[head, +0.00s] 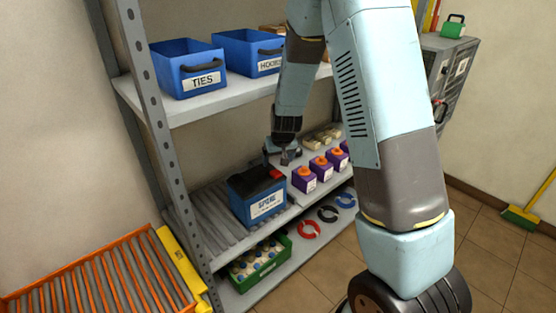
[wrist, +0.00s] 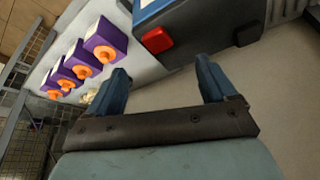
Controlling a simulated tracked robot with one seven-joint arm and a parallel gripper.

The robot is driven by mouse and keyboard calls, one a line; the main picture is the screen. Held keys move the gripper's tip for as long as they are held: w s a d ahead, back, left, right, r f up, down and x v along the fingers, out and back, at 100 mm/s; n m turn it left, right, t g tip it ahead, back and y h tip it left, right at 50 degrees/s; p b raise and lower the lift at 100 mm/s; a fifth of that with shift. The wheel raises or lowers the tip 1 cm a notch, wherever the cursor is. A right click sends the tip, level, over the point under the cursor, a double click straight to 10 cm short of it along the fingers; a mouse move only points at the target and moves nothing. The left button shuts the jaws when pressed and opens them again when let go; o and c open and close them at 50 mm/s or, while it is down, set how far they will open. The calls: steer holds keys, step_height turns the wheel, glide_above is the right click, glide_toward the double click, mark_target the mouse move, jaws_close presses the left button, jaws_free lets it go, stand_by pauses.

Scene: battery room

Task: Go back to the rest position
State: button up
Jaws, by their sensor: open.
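My gripper (head: 283,153) is open and empty over the middle shelf, just behind the blue battery labelled SPIRE (head: 258,199). In the wrist view its two blue fingers (wrist: 167,85) are spread apart with nothing between them. The battery stands upright on the shelf's left part, at the end of the grey rollers. In the wrist view the battery's edge (wrist: 190,8) shows a red terminal cap (wrist: 154,38) and a black one. The fingers look apart from it there. My arm hides part of the shelf on the right.
Purple boxes with orange caps (head: 304,180) stand right of the battery. Blue bins marked TIES (head: 187,68) and HOOKS (head: 250,52) sit on the shelf above. A green crate (head: 259,262) is below. An orange roller conveyor (head: 105,282) lies at left. Tiled floor (head: 500,260) is open at right.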

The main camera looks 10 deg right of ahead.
steer(key=s+d+f+v, duration=0.1)
steer(key=s+d+v, duration=0.1)
steer(key=v, duration=1)
steer(key=s+d+f+v, duration=0.1)
steer(key=s+d+v, duration=0.1)
steer(key=v, duration=1)
steer(key=s+d+r, duration=0.1)
steer(key=s+r, duration=0.2)
steer(key=s, duration=0.4)
steer(key=s+d+r+m, duration=0.1)
steer(key=s+d+r, duration=0.1)
steer(key=s, duration=0.4)
steer(key=s+d+r+t, duration=0.1)
steer(key=s+r, duration=0.4)
steer(key=s, duration=0.2)
steer(key=shift+s+d+h, duration=0.3)
steer(key=shift+s+d, duration=0.05)
steer(key=shift+d, duration=0.05)
